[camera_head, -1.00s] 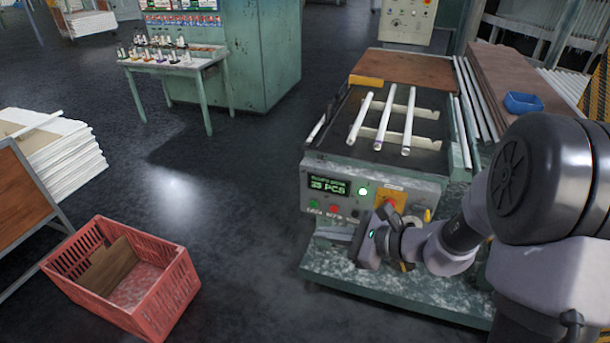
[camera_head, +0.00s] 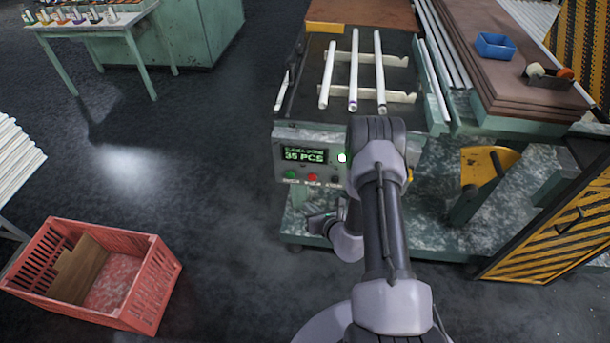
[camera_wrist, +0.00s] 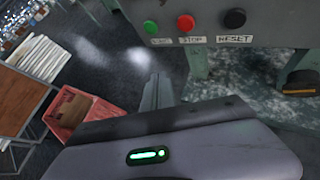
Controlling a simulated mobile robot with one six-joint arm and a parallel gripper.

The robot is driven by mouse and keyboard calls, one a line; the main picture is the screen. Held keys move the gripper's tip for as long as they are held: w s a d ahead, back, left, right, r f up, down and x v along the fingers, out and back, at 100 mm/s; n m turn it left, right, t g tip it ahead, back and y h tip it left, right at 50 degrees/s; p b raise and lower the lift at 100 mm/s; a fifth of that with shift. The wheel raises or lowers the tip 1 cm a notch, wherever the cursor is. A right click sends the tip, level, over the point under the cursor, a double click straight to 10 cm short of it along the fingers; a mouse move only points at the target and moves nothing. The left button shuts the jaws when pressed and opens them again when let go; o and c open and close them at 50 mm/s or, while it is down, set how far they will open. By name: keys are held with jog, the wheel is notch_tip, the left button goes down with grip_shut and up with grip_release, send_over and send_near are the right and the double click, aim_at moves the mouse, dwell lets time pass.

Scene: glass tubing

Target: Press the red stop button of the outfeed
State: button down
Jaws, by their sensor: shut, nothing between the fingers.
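The red stop button (camera_head: 312,177) is on the outfeed's front panel (camera_head: 282,158), between a green button (camera_head: 291,174) and a black one (camera_head: 335,180). In the wrist view the red button (camera_wrist: 186,23) sits above a "STOP" label, with the green button (camera_wrist: 151,27) left and the black "RESET" button (camera_wrist: 235,19) right. My gripper (camera_head: 318,222) is below the panel, apart from the buttons, and partly hidden by my arm. In the wrist view its shut, empty fingers (camera_wrist: 157,88) point up the picture, below the button row.
White glass tubes (camera_head: 353,75) lie on the outfeed's top. The panel display (camera_head: 305,155) reads 35 PCS beside a lit lamp (camera_head: 342,157). A red crate (camera_head: 150,290) stands on the floor at left. A yellow-black striped panel (camera_head: 545,240) is at right. Floor between crate and outfeed is clear.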

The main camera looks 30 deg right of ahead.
aim_at(313, 177)
jog(key=w+d+b, duration=0.2)
jog(key=w+d, duration=0.3)
jog(key=w, duration=0.2)
jog(key=shift+w, duration=0.2)
dwell(2.1)
jog(key=shift+w+d+b, duration=0.2)
jog(key=shift+w+b, duration=0.1)
jog(key=shift+b, duration=0.05)
jog(key=shift+w+d, duration=0.25)
jog(key=shift+w, duration=0.2)
dwell(0.8)
jog(key=shift+s, duration=0.1)
jog(key=shift+s+a, duration=0.5)
jog(key=shift+s, duration=0.2)
